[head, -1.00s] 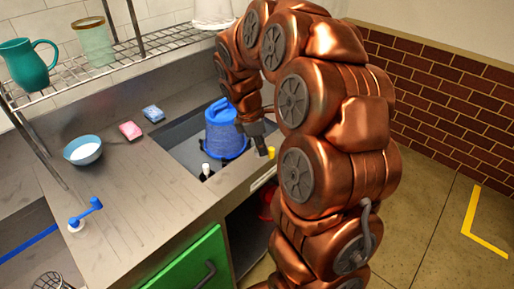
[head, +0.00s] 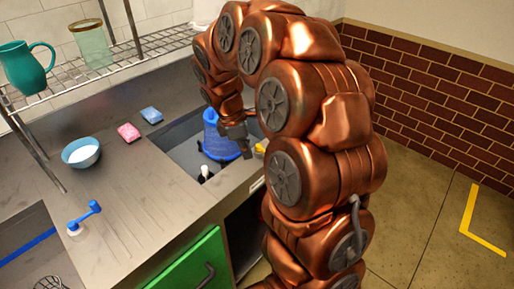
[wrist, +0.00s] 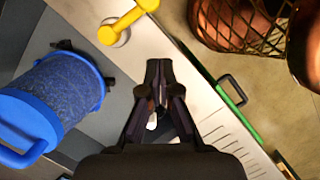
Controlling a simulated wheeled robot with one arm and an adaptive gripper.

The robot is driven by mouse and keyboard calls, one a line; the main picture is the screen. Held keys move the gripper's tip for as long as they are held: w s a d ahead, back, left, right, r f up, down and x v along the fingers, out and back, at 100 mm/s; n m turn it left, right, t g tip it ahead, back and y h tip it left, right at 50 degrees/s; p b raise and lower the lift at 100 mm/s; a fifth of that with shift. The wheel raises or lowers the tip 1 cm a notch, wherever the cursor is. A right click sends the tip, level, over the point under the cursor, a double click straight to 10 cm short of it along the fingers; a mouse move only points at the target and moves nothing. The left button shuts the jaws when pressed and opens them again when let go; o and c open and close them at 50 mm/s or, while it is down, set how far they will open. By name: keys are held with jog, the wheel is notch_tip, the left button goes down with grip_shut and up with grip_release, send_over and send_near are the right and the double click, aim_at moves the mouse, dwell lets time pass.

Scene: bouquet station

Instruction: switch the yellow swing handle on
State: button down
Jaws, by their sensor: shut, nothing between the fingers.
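The yellow swing handle (wrist: 125,22) shows at the top of the wrist view, its bar slanting up to the right from a round pale base on the counter edge. In the head view the yellow handle (head: 259,150) is small and partly covered by my arm. My gripper (wrist: 160,66) is shut and empty, its tips below and to the right of the handle in the wrist view, with a visible gap. In the head view my gripper (head: 246,146) is partly hidden, just left of the handle and near the blue bucket.
The blue bucket (wrist: 52,98) stands in the sink beside my gripper. A bowl (head: 82,153), two sponges and a wire shelf (head: 125,50) are at the left and back.

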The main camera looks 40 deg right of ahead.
jog(key=b+v, duration=0.1)
jog(key=v, duration=0.9)
jog(key=shift+s, duration=0.15)
